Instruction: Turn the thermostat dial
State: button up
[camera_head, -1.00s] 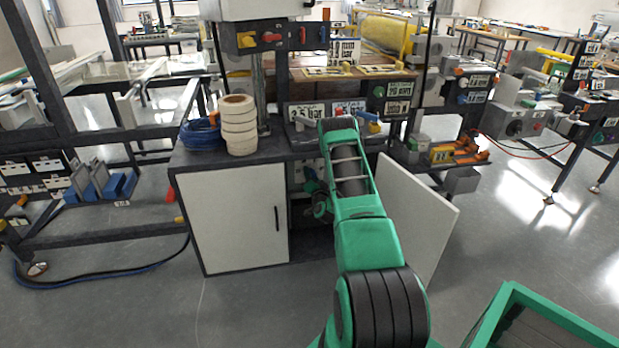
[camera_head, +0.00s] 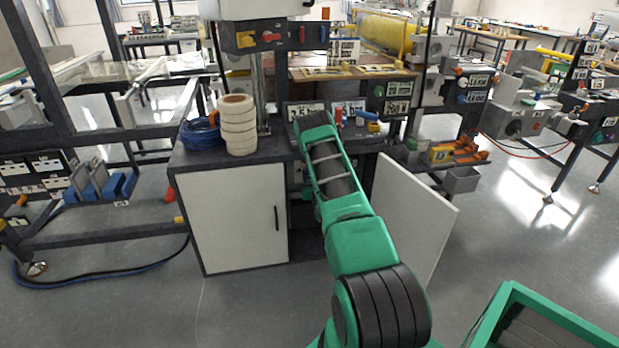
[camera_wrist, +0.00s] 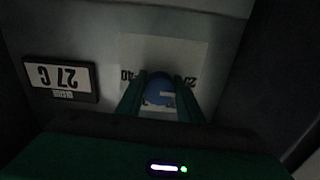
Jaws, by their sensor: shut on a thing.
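The thermostat dial (camera_wrist: 160,90) is a round blue knob on a pale panel in the wrist view. A white scale plate (camera_wrist: 188,53) lies behind it, with the numbers 27 and 40 at its sides, seen upside down. My gripper (camera_wrist: 161,92) has its two green fingers on either side of the dial and is shut on it. A dark-framed display (camera_wrist: 62,77) beside the plate reads 27 C, also upside down. In the head view my arm reaches into the bench cabinet; my gripper and the dial are hidden there.
The bench cabinet's left door (camera_head: 230,222) is closed and its right door (camera_head: 412,215) stands open beside my arm. A stack of tape rolls (camera_head: 239,125) and a blue coil (camera_head: 200,134) sit on the bench top. The wrist view is dark, with walls at both sides.

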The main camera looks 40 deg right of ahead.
jog(key=shift+s+a+f+n, duration=0.1)
jog(key=shift+a+f+n, duration=0.05)
jog(key=shift+f+n, duration=0.2)
jog(key=o, duration=1.1)
jog(key=shift+c, duration=0.2)
jog(key=shift+r, duration=0.2)
jog(key=v, duration=1)
jog(key=shift+s, duration=0.25)
jog(key=shift+a, duration=0.1)
